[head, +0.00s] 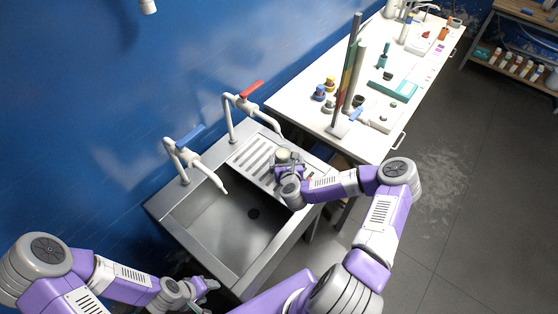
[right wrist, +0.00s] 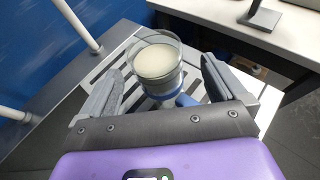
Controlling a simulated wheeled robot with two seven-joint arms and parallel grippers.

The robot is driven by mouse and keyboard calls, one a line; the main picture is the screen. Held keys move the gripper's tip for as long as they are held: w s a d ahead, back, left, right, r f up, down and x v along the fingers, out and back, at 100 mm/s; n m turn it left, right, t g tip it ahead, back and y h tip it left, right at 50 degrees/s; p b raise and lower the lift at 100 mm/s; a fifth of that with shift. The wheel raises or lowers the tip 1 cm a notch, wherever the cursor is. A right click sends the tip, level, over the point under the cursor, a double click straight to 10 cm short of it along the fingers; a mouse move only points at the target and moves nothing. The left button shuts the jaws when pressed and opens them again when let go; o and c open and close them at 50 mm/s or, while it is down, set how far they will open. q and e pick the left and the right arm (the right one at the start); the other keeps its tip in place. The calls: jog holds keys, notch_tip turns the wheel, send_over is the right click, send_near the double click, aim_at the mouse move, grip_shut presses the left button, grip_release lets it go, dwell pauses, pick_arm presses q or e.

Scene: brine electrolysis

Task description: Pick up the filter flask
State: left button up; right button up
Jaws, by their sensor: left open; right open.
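The filter flask (right wrist: 157,60) appears to be the glass vessel with a cloudy whitish top and a blue band lower down. It stands upright on the slatted drainboard, and its pale round top (head: 283,153) shows in the head view. My right gripper (right wrist: 160,70) is open, one finger on each side of the vessel in the picture; I cannot tell whether they touch it. In the head view my right gripper (head: 287,168) hides the vessel's lower part. My left gripper (head: 207,287) is open and empty near the sink's front edge.
The steel sink basin (head: 225,228) is empty, left of the drainboard (head: 250,158). A blue-handled tap (head: 185,150) and a red-handled tap (head: 243,100) rise behind. The white bench (head: 310,117) beyond holds a stand and several small items.

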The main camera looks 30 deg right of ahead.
aim_at(282, 151)
jog(key=shift+w+d+f, duration=0.2)
jog(key=shift+w, duration=0.1)
jog(key=shift+w+d+f, duration=0.1)
jog(key=shift+w, duration=0.25)
jog(key=b+x, duration=0.1)
jog(key=x, duration=0.2)
jog(key=shift+w+b, duration=0.35)
jog(key=shift+w, duration=0.1)
jog(key=shift+w+d+f, duration=0.1)
jog(key=shift+w, duration=0.2)
jog(key=c, duration=1.7)
jog(key=shift+c, duration=0.3)
